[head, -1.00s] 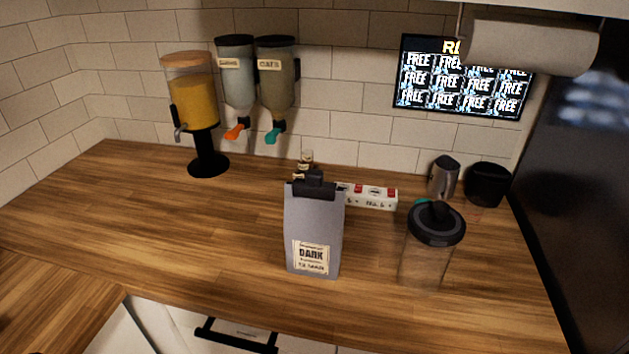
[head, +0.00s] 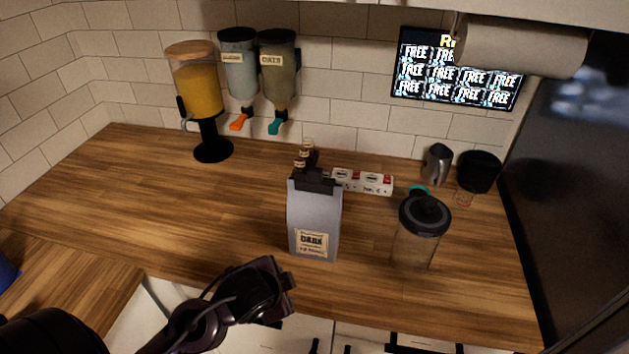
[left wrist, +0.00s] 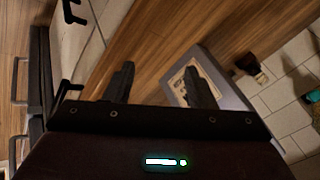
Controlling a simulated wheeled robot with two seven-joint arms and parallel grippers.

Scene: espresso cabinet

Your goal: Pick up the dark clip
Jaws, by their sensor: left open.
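The dark clip (head: 315,182) sits across the folded top of a grey bag (head: 313,218) labelled DARK, which stands upright on the wooden counter. My left gripper (head: 284,291) is at the counter's front edge, below and left of the bag, apart from the clip. In the left wrist view its two fingers (left wrist: 158,84) are spread and nothing is held between them. My right gripper is not in view.
A lidded clear jar (head: 420,235) stands right of the bag. Small bottles (head: 305,157) and a white power strip (head: 362,181) lie behind it. Dispensers (head: 199,95) stand at the back left. The counter left of the bag is clear.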

